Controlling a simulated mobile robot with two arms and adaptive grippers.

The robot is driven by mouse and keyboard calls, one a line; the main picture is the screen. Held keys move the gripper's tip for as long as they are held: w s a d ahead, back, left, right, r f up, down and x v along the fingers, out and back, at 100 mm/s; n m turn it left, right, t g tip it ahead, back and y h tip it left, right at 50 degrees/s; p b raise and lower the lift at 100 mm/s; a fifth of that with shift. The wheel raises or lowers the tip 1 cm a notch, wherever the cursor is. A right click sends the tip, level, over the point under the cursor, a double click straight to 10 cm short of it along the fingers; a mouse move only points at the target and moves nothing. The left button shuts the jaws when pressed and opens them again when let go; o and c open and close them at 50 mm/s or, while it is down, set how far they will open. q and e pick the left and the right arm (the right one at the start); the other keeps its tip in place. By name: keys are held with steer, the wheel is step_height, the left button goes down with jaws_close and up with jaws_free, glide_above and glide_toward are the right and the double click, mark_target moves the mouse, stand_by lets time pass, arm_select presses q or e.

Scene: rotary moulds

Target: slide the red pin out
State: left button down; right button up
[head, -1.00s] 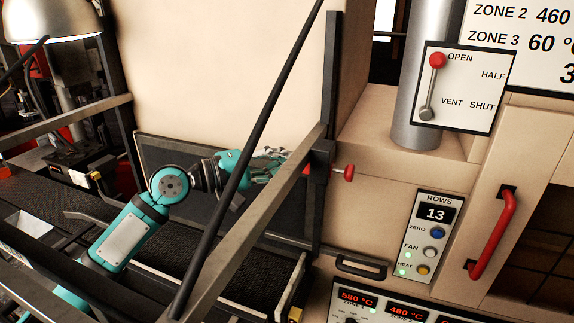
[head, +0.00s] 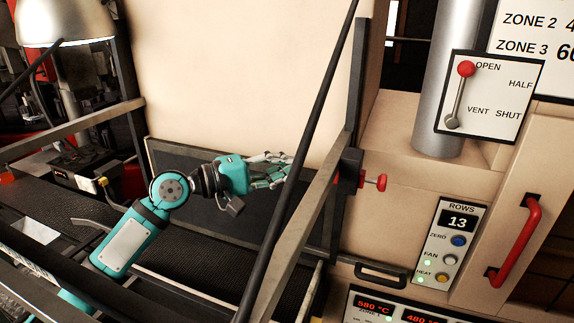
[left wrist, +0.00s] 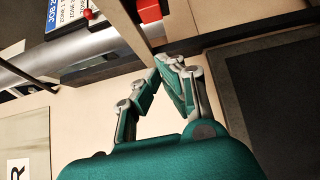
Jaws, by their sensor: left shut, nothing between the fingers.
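The red pin (head: 381,182) has a round red knob. In the head view it sticks out to the right of a dark block (head: 349,171) on the oven front. How far it reaches into the block is hidden. My left gripper (head: 286,167) is to the left of that block, behind a slanting dark rod, apart from the pin knob. In the left wrist view, its fingers (left wrist: 165,64) are drawn together with nothing held. A red block (left wrist: 149,11) and a small red knob (left wrist: 88,14) show beyond them; I cannot tell whether either is the pin. My right gripper is not in view.
A red-knobbed lever (head: 466,70), a ROWS panel (head: 456,230) and a red door handle (head: 517,240) are to the right.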

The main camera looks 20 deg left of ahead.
arm_select(q)
steer(key=b+v, duration=0.4)
steer(key=v, duration=0.4)
steer(key=shift+s+d+b, duration=0.3)
steer(key=shift+s+b, duration=0.1)
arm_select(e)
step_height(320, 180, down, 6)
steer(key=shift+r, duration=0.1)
arm_select(q)
steer(key=shift+a, duration=0.1)
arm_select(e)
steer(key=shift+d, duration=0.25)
